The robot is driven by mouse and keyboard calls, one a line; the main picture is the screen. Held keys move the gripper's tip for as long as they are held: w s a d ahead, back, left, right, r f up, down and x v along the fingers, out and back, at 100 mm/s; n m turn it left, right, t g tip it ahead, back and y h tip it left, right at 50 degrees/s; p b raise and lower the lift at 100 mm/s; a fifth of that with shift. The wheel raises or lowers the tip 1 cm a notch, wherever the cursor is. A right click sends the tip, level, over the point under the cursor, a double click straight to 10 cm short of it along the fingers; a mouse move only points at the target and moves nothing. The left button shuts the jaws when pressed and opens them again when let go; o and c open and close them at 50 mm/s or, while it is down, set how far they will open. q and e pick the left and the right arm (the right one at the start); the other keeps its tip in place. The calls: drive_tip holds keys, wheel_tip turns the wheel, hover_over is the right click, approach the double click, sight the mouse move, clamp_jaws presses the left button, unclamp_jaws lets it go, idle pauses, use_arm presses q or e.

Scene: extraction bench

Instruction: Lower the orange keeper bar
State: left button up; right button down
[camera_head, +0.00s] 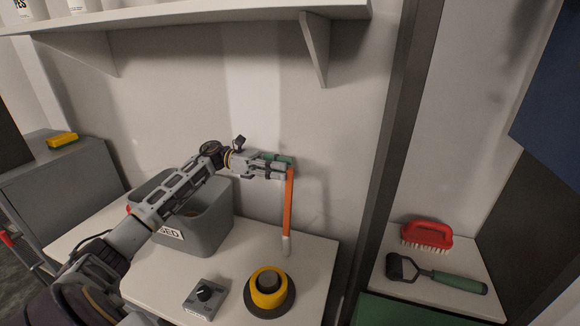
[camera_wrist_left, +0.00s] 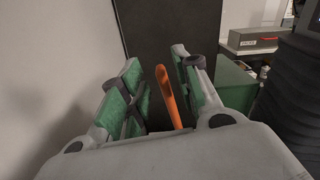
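The orange keeper bar (camera_head: 288,205) stands nearly upright at the back of the white bench, with a pale tip at its lower end. My left gripper (camera_head: 289,168) is at its upper end, reaching in from the left. In the left wrist view the orange bar (camera_wrist_left: 168,96) shows between the two green-padded fingers of my left gripper (camera_wrist_left: 160,98), nearer the right-hand finger. The fingers are apart, with a clear gap on the left of the bar. Whether the right-hand finger touches the bar I cannot tell. My right gripper is not in view.
A grey labelled bin (camera_head: 207,228) stands behind my left forearm. A knob box (camera_head: 205,297) and a yellow-and-black round button (camera_head: 269,292) are at the bench front. A shelf (camera_head: 190,14) is overhead. A red brush (camera_head: 427,236) and green-handled scraper (camera_head: 437,274) lie right of a dark post.

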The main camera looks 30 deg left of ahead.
sight(290, 168)
use_arm(q)
drive_tip(key=shift+p+x, duration=0.35)
drive_tip(key=shift+x, duration=1.2)
clamp_jaws()
